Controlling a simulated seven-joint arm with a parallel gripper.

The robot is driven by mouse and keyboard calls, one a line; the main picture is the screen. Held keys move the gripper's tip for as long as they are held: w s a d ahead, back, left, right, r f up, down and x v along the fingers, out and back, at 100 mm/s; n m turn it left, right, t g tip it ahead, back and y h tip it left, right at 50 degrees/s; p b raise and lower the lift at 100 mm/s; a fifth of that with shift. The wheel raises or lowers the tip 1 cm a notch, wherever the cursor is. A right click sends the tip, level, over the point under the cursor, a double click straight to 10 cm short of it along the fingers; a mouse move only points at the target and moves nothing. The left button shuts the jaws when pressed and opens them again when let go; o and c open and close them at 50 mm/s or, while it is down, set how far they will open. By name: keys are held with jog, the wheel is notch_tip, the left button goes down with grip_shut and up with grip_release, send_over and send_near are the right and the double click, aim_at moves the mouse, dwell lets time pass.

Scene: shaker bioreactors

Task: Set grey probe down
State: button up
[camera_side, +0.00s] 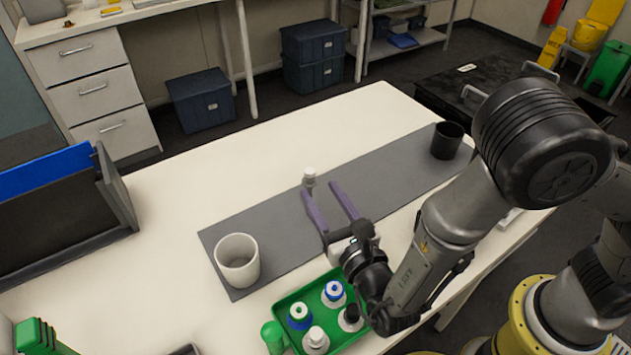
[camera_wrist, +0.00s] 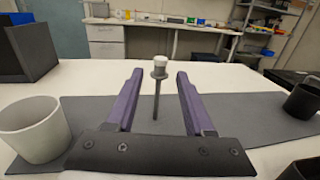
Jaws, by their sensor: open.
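The grey probe (camera_wrist: 157,88) has a white cap, a grey collar and a thin dark stem. It looks upright over the grey mat (camera_wrist: 255,115) in the wrist view, in line with the gap between my fingers. In the side view only the probe's top (camera_side: 309,178) shows clearly, just past the tip of one finger; its lower part is hidden. My gripper (camera_side: 321,191) is open, with two purple fingers spread apart over the mat. Neither finger visibly touches the probe.
A white cup (camera_side: 238,262) stands at the mat's left end and a black cup (camera_side: 447,140) at its right end. A green tray (camera_side: 283,310) with several capped bottles is near my wrist. A dark panelled unit (camera_side: 60,215) stands at left. The table behind the mat is clear.

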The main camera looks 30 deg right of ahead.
jog(key=s+d+r+m+g+h, duration=0.35)
jog(key=d+m, duration=0.25)
jog(key=d, duration=0.3)
jog(key=s+d+r+m+g+h, duration=0.2)
jog(key=d+m+g, duration=0.35)
jog(key=d, duration=0.25)
jog(key=s+d+r+m+g+h, duration=0.2)
jog(key=s+d+m+g+h, duration=0.15)
jog(key=d+m, duration=0.45)
jog(key=s+d+m+g+y, duration=0.3)
jog(key=s+m+g+y, duration=0.1)
jog(key=s+m+y, duration=0.4)
jog(key=s+a+r+m+t+y, duration=0.4)
jog(key=m, duration=0.2)
jog(key=shift+s+a, duration=0.3)
jog(key=shift+a, duration=0.1)
